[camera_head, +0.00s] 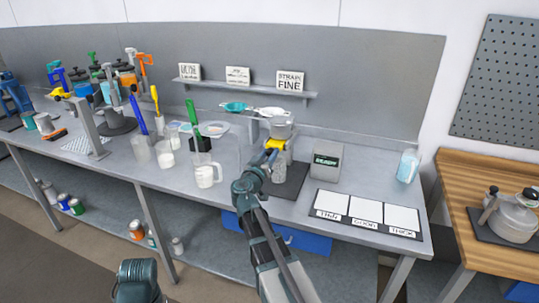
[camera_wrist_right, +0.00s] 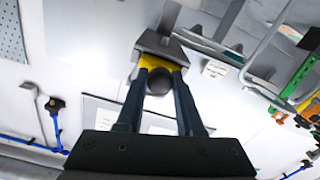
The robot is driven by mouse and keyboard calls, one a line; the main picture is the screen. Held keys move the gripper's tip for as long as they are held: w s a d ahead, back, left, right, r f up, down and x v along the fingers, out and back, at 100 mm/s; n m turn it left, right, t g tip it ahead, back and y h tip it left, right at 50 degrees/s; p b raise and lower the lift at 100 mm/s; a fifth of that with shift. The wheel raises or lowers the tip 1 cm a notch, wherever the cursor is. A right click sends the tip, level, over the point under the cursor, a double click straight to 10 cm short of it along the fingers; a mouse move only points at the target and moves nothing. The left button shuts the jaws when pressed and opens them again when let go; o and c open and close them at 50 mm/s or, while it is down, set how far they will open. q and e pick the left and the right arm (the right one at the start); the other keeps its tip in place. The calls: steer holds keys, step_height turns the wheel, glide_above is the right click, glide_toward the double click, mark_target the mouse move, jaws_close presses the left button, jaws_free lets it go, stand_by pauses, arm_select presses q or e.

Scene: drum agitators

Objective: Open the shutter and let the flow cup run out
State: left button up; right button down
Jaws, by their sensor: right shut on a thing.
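The flow cup (camera_head: 281,127) is a grey metal cup held in a stand on the bench. A yellow shutter (camera_head: 276,143) sits at its underside. A clear beaker (camera_head: 279,168) stands below, partly hidden by my arm. My right gripper (camera_head: 271,156) reaches up to the shutter from the front. In the right wrist view my right gripper (camera_wrist_right: 160,77) has its two fingers around a dark round knob (camera_wrist_right: 159,82), shut on it. The yellow shutter (camera_wrist_right: 153,62) shows just beyond the knob. Whether liquid runs from the cup cannot be seen. My left gripper is not in view.
A teal strainer (camera_head: 236,106) and a white one (camera_head: 271,111) are by the cup. Jars, a mug (camera_head: 206,175) and several coloured tools stand left. The front bench edge is near.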

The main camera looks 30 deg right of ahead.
stand_by(0.9)
steer(key=v, duration=0.4)
steer(key=shift+s+a, duration=0.2)
steer(key=shift+w+d+f, duration=0.1)
steer(key=c, duration=0.5)
jaws_free()
steer(key=shift+c, duration=0.2)
steer(key=v, duration=0.7)
steer(key=shift+s+a, duration=0.25)
steer(key=shift+a, duration=0.05)
